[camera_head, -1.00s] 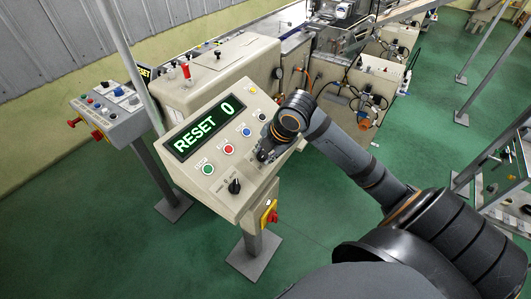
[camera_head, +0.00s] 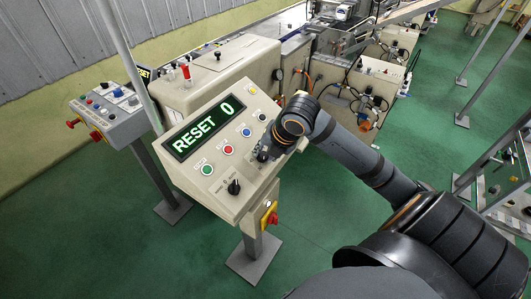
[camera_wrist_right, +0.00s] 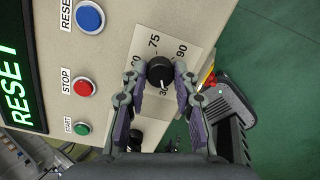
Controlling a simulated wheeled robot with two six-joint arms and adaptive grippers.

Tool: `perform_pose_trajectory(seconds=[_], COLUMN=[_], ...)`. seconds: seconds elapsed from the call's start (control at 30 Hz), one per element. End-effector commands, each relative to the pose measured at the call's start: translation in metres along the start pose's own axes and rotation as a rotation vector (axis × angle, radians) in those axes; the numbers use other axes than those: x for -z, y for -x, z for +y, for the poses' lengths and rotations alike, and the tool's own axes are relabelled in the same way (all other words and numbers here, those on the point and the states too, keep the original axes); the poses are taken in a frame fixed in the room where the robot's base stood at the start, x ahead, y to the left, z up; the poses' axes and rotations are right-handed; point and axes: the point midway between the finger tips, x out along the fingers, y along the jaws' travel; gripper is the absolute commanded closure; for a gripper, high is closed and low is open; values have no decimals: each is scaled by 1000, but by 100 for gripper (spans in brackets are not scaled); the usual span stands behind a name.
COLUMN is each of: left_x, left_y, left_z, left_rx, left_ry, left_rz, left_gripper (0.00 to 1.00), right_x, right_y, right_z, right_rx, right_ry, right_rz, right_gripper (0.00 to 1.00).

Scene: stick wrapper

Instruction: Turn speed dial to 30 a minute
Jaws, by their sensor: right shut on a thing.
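The speed dial (camera_wrist_right: 160,72) is a black round knob on a pale scale plate (camera_wrist_right: 148,45) in the right wrist view. The plate's figures 75 and 90 are readable, and others are partly hidden. The white mark on the knob points down in that view, towards a figure that looks like 30. My right gripper (camera_wrist_right: 159,78) is shut on the dial, one finger on each side of it. In the head view the right gripper (camera_head: 264,152) is at the right part of the sloping control panel (camera_head: 205,172). My left gripper is not in view.
The panel display (camera_head: 208,127) reads RESET 0. Green (camera_head: 207,170), red (camera_head: 228,149) and blue (camera_head: 246,132) buttons sit left of the gripper, with a black selector knob (camera_head: 234,187) below. A yellow and red switch (camera_head: 269,218) is on the panel's side.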

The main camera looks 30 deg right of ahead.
Motion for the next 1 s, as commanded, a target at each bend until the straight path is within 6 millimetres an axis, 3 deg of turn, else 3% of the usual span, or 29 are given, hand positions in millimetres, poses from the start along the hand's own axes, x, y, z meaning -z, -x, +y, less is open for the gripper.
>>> perform_pose_trajectory(seconds=[0.3,0.33,0.47,0.8,1.0], left_x=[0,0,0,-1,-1], left_y=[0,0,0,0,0], left_z=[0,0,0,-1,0], left_rx=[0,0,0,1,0], left_ry=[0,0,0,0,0], left_rz=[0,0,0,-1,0], left_gripper=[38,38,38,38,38], right_x=[0,0,0,-1,-11], right_y=[0,0,0,3,35], right_z=[-1,-1,0,2,17], right_rx=[2,2,1,-1,-5], right_ry=[0,0,0,0,1], right_rz=[2,2,2,-1,-5], right_gripper=[100,67,50,48,48])
